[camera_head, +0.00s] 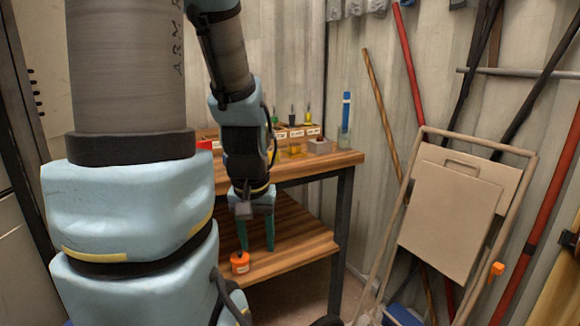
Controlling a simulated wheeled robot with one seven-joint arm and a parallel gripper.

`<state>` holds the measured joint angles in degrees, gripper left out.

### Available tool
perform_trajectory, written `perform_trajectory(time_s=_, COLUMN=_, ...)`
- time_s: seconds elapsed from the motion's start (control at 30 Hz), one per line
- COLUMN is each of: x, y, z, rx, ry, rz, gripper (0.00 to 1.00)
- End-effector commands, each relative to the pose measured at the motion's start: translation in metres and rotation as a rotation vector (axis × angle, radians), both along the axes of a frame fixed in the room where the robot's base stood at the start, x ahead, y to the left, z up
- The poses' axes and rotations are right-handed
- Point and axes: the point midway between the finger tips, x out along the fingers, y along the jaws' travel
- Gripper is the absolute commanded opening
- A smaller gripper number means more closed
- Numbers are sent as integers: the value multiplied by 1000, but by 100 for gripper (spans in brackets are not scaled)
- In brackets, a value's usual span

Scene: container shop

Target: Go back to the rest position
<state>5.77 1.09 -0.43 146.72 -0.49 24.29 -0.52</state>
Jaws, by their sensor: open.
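My gripper (257,248) points straight down over the lower wooden shelf (300,240) of the workbench. Its two green fingers are apart. A small orange object (240,263) with a dark top sits on the shelf right by the tip of the left finger. I cannot tell whether the finger touches it. My arm comes down from the top of the view, and its thick grey and light-blue links hide much of the left side.
The bench's upper top (335,162) holds a rack of small tools, a yellow item (294,150) and a blue item in a clear holder (346,118). A folded cart (450,215) and several poles lean on the right wall. Some floor shows between bench and cart.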

Motion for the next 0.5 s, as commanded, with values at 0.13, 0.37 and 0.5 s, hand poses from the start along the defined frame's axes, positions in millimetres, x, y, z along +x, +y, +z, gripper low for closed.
perform_trajectory(time_s=0.13, x=0, y=0, z=45, rx=2, ry=0, rz=-4, gripper=52)
perform_trajectory(time_s=0.37, x=1, y=0, z=114, rx=2, ry=-1, rz=-6, gripper=52)
perform_trajectory(time_s=0.5, x=1, y=0, z=158, rx=2, ry=-1, rz=-7, gripper=52)
